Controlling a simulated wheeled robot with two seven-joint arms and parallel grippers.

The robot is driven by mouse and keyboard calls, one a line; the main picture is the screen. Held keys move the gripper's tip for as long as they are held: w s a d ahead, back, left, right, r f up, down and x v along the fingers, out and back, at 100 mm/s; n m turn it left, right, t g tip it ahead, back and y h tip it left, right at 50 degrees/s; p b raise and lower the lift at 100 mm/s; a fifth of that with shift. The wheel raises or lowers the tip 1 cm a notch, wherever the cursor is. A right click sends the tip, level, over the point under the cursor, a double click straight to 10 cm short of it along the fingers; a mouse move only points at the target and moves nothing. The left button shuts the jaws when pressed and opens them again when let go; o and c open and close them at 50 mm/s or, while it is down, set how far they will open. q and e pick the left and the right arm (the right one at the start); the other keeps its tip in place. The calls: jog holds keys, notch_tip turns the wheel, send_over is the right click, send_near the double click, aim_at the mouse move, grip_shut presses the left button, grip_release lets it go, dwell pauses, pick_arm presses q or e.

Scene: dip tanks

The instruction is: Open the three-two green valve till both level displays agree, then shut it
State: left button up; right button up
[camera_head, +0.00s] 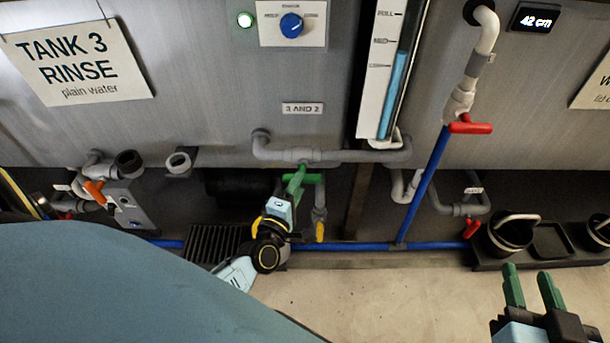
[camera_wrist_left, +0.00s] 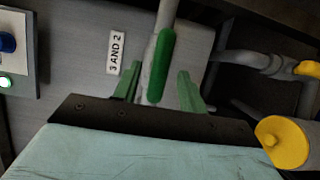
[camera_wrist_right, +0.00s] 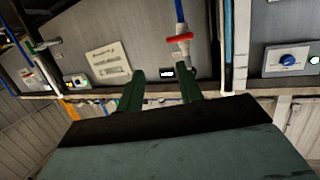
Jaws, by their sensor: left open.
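The green valve handle (camera_head: 315,178) sits on the grey pipe below the "3 AND 2" label (camera_head: 302,108). My left gripper (camera_head: 296,178) is at this handle. In the left wrist view the handle (camera_wrist_left: 163,60) lies between the spread fingers of my left gripper (camera_wrist_left: 158,76), with gaps visible on both sides; contact cannot be told. One level display (camera_head: 535,18) reads 42 cm. A small dark display (camera_wrist_right: 167,72) shows in the right wrist view, too small to read. The other reading is not visible. My right gripper (camera_head: 529,274) is open and empty, away from the valve.
A sight gauge (camera_head: 394,85) with blue fluid stands right of the label. A red valve handle (camera_head: 470,128) is on the white pipe. A yellow handle (camera_head: 320,232) hangs close to my left gripper. Black buckets (camera_head: 510,236) stand at right. The floor (camera_head: 380,300) in front is clear.

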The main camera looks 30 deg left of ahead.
aim_at(305, 172)
pick_arm(q)
jog(key=w, duration=0.3)
jog(key=w+b, duration=0.1)
jog(key=shift+w+a, duration=0.2)
jog(key=shift+a, duration=0.15)
jog(key=shift+w, duration=0.5)
pick_arm(e)
notch_tip(305, 172, up, 6)
jog(key=a+t+y, duration=0.1)
jog(key=t, duration=0.3)
jog(key=shift+w+a+r+y, duration=0.15)
jog(key=shift+y, duration=0.25)
pick_arm(q)
grip_shut()
